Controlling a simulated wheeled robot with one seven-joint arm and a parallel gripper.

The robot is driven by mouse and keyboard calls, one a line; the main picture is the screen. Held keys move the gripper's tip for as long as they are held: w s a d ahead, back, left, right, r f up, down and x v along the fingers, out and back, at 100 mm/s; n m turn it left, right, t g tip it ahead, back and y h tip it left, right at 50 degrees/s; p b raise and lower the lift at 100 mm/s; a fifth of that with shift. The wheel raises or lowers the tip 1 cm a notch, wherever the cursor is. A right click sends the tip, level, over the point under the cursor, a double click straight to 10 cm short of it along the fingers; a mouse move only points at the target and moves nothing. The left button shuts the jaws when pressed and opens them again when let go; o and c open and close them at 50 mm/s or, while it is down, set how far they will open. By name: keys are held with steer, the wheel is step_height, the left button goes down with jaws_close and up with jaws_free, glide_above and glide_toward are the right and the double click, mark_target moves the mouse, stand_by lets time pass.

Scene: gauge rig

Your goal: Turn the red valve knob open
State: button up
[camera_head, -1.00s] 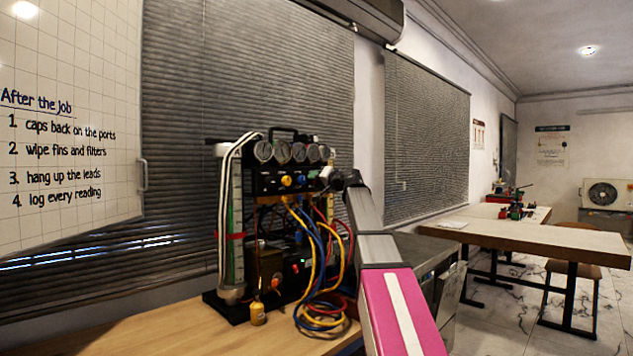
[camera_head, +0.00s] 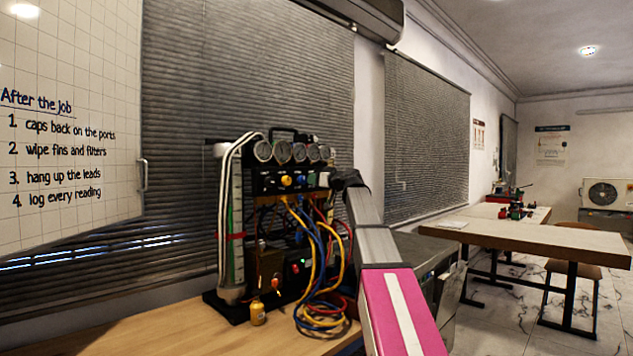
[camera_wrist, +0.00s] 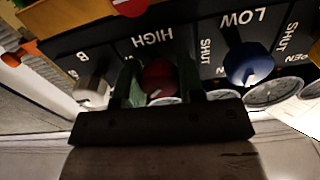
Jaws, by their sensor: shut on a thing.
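The red valve knob (camera_wrist: 158,77) is on the black panel under the word HIGH, which appears upside down in the wrist view. A small pale mark shows on the knob. My gripper (camera_wrist: 159,84) is shut on the knob, with one green-faced finger on each side. In the head view the panel is on the front of the gauge rig (camera_head: 268,182), and my arm's end is at its right side. I cannot make out the red knob or the fingertips there.
A blue knob (camera_wrist: 248,65) under LOW sits beside my gripper, and a grey knob (camera_wrist: 92,90) is on its other side. Gauges (camera_head: 283,152) line the rig's top. Yellow, blue and red hoses (camera_head: 322,270) hang in front. A small yellow bottle (camera_head: 258,313) stands on the bench (camera_head: 165,328).

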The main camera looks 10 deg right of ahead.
steer(key=n, duration=0.5)
steer(key=shift+n, duration=2.4)
steer(key=o, duration=0.9)
steer(key=v, duration=1.1)
